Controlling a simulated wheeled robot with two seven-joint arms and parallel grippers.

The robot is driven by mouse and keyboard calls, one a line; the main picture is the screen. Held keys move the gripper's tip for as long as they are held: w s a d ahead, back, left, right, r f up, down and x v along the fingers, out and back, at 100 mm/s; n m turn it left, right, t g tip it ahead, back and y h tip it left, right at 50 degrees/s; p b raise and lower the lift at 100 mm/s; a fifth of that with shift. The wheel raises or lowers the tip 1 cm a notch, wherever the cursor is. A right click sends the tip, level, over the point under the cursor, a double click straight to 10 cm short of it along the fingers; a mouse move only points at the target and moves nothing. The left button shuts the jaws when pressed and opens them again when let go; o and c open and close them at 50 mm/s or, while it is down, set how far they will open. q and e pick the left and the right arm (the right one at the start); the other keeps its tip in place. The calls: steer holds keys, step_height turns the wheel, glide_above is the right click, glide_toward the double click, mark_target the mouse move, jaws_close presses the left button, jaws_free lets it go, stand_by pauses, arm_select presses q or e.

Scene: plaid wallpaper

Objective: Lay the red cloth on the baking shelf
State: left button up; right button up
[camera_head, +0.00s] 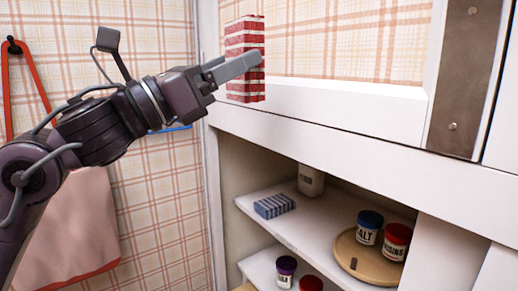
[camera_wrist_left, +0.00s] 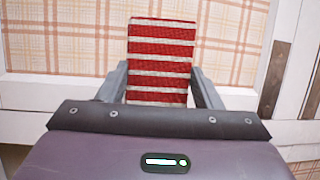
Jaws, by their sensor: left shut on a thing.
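The red cloth (camera_head: 244,84) is folded into a block with red and white stripes. My left gripper (camera_head: 238,66) is shut on it and holds it upright in front of the white ledge. In the left wrist view the red cloth (camera_wrist_left: 161,62) stands between the two fingers of the left gripper (camera_wrist_left: 161,88). The open shelf unit (camera_head: 290,222) is below and to the right of the gripper. A folded blue striped cloth (camera_head: 274,206) lies on its upper board. No shelf in view carries a label. My right gripper is not in view.
A white canister (camera_head: 311,180) stands at the back of the upper board. A round wooden tray (camera_head: 352,263) holds a blue-lidded jar (camera_head: 368,228) and a red-lidded jar (camera_head: 396,242). More jars stand on the lower board. A pink cloth (camera_head: 75,225) hangs at the left.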

arm_select(q)
steer(key=w+a+f+n+t+y, duration=0.2)
steer(key=a+f+t, duration=0.1)
steer(key=f, duration=1.1)
steer(key=w+a+f+n+t+y, duration=0.2)
steer(key=f, duration=1.3)
steer(key=s+a+f+n+t+y, duration=0.3)
steer(key=s+f+y, duration=0.4)
steer(key=f, duration=0.4)
steer(key=s+a+f+n+t+y, duration=0.2)
steer(key=s+a+f+n+y, duration=0.2)
steer(key=s+a+f+y, duration=0.3)
step_height(320, 180, down, 5)
steer(key=shift+s+a+r+n+t+y, duration=0.15)
steer(key=shift+s+n+t+y, duration=0.35)
steer(key=shift+s, duration=0.5)
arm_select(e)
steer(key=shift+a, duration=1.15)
arm_select(q)
steer(key=shift+w, duration=0.1)
